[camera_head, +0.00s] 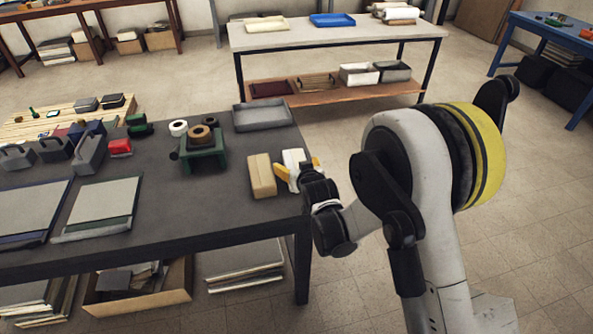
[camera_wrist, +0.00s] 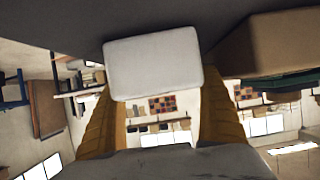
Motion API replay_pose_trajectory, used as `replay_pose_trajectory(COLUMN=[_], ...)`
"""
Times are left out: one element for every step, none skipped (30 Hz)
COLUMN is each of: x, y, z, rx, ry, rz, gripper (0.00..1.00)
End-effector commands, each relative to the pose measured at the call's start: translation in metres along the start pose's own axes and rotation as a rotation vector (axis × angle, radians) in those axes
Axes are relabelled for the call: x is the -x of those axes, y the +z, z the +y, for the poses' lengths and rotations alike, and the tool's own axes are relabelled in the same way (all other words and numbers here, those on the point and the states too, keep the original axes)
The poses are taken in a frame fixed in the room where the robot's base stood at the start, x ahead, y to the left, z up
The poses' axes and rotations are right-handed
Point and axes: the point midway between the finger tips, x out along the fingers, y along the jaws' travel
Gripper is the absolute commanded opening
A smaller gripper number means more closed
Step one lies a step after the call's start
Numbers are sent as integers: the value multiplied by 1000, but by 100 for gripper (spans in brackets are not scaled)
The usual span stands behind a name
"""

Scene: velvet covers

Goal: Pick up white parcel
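The white parcel (camera_head: 292,158) stands on the dark table near its right edge. In the wrist view its pale face (camera_wrist: 153,62) fills the upper middle. My gripper (camera_head: 298,167) is at the parcel, with its yellow fingers spread to either side of it. In the wrist view the fingers (camera_wrist: 155,85) run up to the parcel's left and right edges; whether they touch it is hard to tell. The parcel appears to rest on the table and part of it is hidden behind a finger.
A tan box (camera_head: 262,176) stands close on the parcel's left and also shows in the wrist view (camera_wrist: 275,42). A green stand with tape rolls (camera_head: 203,150) and a grey tray (camera_head: 262,116) lie farther off. Floor is clear right of the table.

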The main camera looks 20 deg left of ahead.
Motion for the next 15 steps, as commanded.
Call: replay_pose_trajectory(x=[0, 0, 0, 0, 0, 0, 0, 0, 0, 0, 0, 0, 0, 1, 1], y=[0, 0, 0, 0, 0, 0, 0, 0, 0, 0, 0, 0, 0, -1, -2], z=[0, 0, 0, 0, 0, 0, 0, 0, 0, 0, 0, 0, 0, 0, 0], rx=[0, 0, 0, 0, 0, 0, 0, 0, 0, 0, 0, 0, 0, 0, 0], ry=[0, 0, 0, 0, 0, 0, 0, 0, 0, 0, 0, 0, 0, 0, 0], rz=[0, 0, 0, 0, 0, 0, 0, 1, 1, 1, 0, 0, 0, 0, 0], gripper=[72, 63, 51, 42, 32, 21, 21, 21, 21, 21, 21, 21, 21, 21, 21])
